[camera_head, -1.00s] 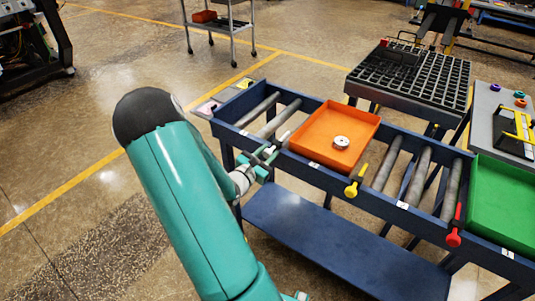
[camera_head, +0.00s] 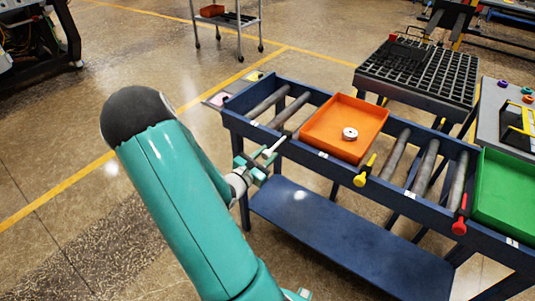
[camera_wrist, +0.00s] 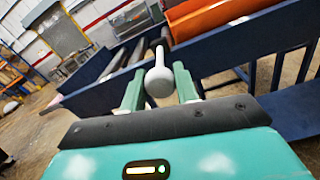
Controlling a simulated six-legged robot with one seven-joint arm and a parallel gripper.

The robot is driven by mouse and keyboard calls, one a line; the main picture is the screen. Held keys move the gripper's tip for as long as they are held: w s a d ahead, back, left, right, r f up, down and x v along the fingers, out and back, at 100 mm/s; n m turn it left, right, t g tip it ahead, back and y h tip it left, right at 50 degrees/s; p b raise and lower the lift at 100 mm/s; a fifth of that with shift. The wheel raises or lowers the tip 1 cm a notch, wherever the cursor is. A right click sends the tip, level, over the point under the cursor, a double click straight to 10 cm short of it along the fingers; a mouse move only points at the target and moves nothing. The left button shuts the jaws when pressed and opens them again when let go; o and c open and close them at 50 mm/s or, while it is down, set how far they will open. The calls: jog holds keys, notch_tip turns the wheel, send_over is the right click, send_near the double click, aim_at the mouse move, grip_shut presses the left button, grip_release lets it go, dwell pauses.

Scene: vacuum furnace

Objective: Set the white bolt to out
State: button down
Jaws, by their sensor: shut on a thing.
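The white bolt (camera_head: 273,148) sits at the front rail of the blue roller conveyor (camera_head: 330,162), left of the orange tray. My gripper (camera_head: 254,166) is in front of the rail, with its fingers around the bolt's outer end. In the wrist view, the white bolt (camera_wrist: 158,79) shows its round knob between the two green fingers of my gripper (camera_wrist: 159,88), and its shaft points away toward the rail. My gripper is shut on it. Much of the bolt's shaft shows outside the rail; where it meets the rail is hard to see.
An orange tray (camera_head: 318,135) with a small metal disc (camera_head: 350,133) sits on the rollers. A yellow bolt (camera_head: 364,172) and a red bolt (camera_head: 460,218) stick out of the same rail. A green tray (camera_head: 507,192) is at the right. Open floor lies in front.

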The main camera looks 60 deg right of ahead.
jog(key=shift+a, duration=0.1)
jog(key=c, duration=1.2)
grip_release()
jog(key=shift+a, duration=0.1)
jog(key=shift+o, duration=0.7)
jog(key=w+a, duration=0.2)
jog(key=a, duration=1.1)
jog(key=shift+a, duration=0.2)
jog(key=shift+w, duration=0.1)
